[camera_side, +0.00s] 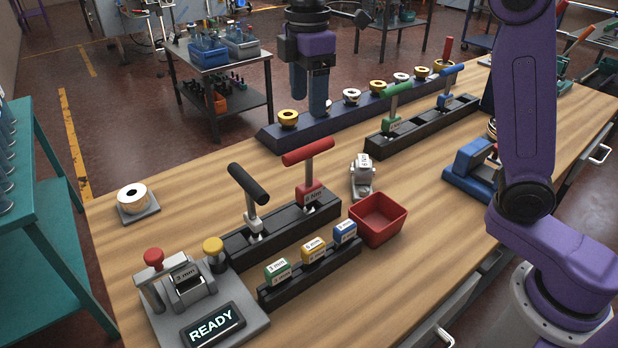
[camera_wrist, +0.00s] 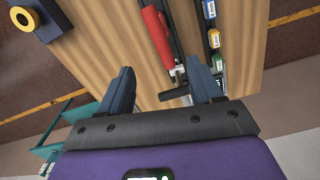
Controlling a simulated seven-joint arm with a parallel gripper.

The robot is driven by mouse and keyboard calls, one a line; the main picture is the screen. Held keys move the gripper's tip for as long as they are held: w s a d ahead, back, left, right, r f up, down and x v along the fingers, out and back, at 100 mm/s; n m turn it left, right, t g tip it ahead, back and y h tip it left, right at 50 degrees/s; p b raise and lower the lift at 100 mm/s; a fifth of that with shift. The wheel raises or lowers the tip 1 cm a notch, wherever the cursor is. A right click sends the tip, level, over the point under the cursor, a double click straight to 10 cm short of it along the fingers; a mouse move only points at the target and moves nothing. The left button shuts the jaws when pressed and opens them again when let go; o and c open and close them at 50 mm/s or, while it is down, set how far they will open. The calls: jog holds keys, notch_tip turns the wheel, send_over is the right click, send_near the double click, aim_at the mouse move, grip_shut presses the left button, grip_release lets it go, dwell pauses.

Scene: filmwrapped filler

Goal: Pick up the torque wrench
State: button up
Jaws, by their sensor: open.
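Several T-handled tools, which look like the torque wrenches, stand upright in dark racks. In the side view, a black-handled one (camera_side: 248,184) and a red-handled one (camera_side: 308,152) share the near rack (camera_side: 280,222). A green-handled one (camera_side: 396,90) and a blue-handled one (camera_side: 450,71) stand in the far rack (camera_side: 422,122). My gripper (camera_side: 309,105) is open and empty, pointing down high above the bench, behind the near rack. In the wrist view, my open fingers (camera_wrist: 160,88) straddle empty space, with the red handle (camera_wrist: 158,36) ahead of them.
A long dark rail (camera_side: 340,123) with several ring-shaped spools runs along the bench's back edge. A red bin (camera_side: 378,220) and a small rack of coloured blocks (camera_side: 313,252) stand in front. A device with a READY screen (camera_side: 213,325) sits near left.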

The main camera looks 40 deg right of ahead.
aim_at(309, 184)
notch_tip(309, 184, down, 16)
jog(key=shift+r, duration=0.25)
dwell(0.4)
grip_shut()
